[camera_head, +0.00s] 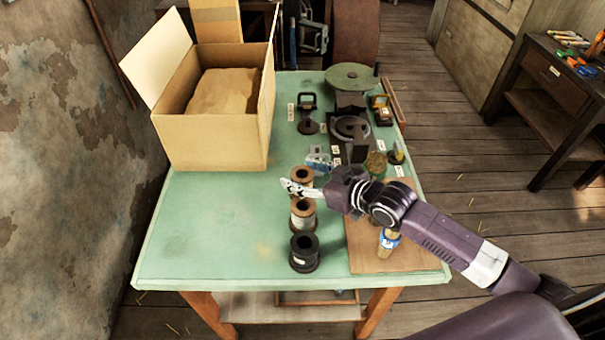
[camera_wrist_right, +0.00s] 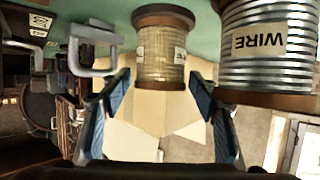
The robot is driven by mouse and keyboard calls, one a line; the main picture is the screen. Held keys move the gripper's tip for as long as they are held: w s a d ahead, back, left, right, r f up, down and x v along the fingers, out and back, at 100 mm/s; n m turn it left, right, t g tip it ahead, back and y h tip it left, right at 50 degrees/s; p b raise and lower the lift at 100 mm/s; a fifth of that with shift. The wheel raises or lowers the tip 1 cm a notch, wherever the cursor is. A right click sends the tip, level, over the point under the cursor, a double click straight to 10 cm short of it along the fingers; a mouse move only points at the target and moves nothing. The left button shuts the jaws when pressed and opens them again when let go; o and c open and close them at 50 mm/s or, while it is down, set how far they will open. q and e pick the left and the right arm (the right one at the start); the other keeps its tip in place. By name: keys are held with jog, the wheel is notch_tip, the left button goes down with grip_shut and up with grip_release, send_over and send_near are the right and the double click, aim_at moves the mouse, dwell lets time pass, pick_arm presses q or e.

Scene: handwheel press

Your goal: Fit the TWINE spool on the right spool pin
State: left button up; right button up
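The twine spool (camera_head: 303,174), with brown wooden flanges and tan winding, stands on the green bench in the head view. It also shows in the right wrist view (camera_wrist_right: 160,52), its label partly turned away. My right gripper (camera_head: 291,187) is beside it, partly covering it. In the wrist view the two fingers of my right gripper (camera_wrist_right: 161,97) are apart, with the spool ahead between and beyond their tips; contact is not visible. I cannot make out the right spool pin. My left gripper is out of view.
The wire spool (camera_wrist_right: 266,45) stands close beside the twine spool, and a black spool (camera_head: 304,252) is nearer the front edge. A cardboard box (camera_head: 210,143) is at the back left, a handwheel press (camera_head: 351,78) at the back. The bench's left front (camera_head: 215,230) is clear.

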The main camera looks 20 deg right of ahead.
jog(key=shift+r, duration=0.2)
notch_tip(320, 180, up, 10)
jog(key=shift+f, duration=0.2)
dwell(0.3)
notch_tip(320, 180, up, 8)
jog(key=p, duration=0.8)
jog(key=shift+s+f, duration=0.1)
